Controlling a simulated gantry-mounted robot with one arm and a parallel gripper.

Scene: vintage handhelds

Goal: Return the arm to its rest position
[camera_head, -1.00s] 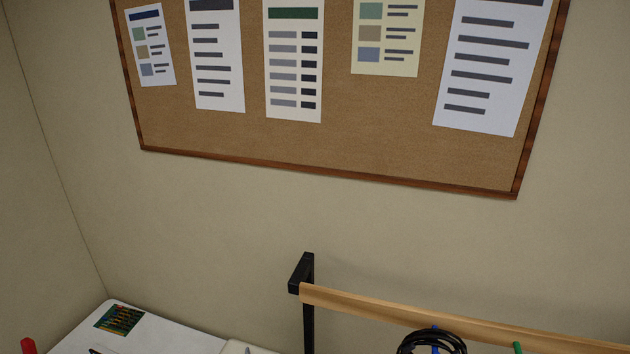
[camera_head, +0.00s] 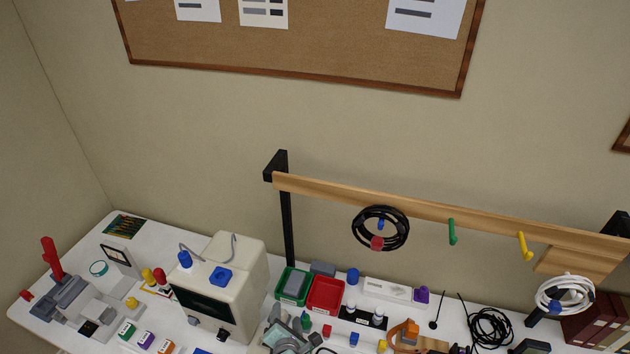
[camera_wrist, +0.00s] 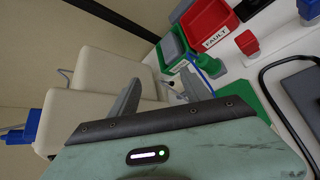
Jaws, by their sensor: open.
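My gripper (camera_wrist: 163,88) shows in the wrist view, its two grey fingers spread apart with nothing held between them. The cream box-shaped device (camera_wrist: 90,70) lies beyond and to the left of the fingers. In the head view, the grey-green shape at the bottom middle appears to be part of my arm, cut off by the frame edge. Most of the arm is out of view.
The white bench (camera_head: 85,260) is crowded: the cream device (camera_head: 230,285), a red bin (camera_head: 325,293), a green bin (camera_head: 291,285). A wooden rail (camera_head: 400,205) above holds a black cable coil (camera_head: 380,228). The wall space above the rail is clear.

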